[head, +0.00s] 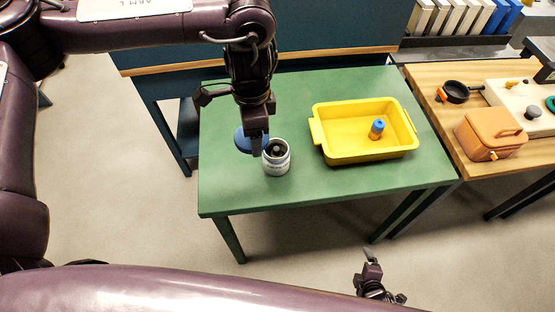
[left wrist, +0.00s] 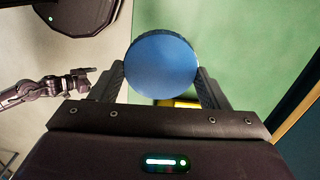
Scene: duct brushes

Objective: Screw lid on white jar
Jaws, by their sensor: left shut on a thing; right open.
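The white jar (head: 277,162) stands upright on the green table, its dark open mouth facing up. A blue round lid (head: 246,143) is beside the jar's upper left in the head view. My left gripper (head: 256,148) is shut on the lid, partly hiding it. In the left wrist view the lid (left wrist: 161,67) sits between the two fingers of the left gripper (left wrist: 163,85), its flat top toward the camera. The jar is hidden in that view. My right gripper (head: 369,257) is low in front of the table, away from the jar and empty.
A wooden table (head: 440,114) at the right bears a black pan (head: 455,92) and an orange box (head: 489,135). The green table's front left is clear.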

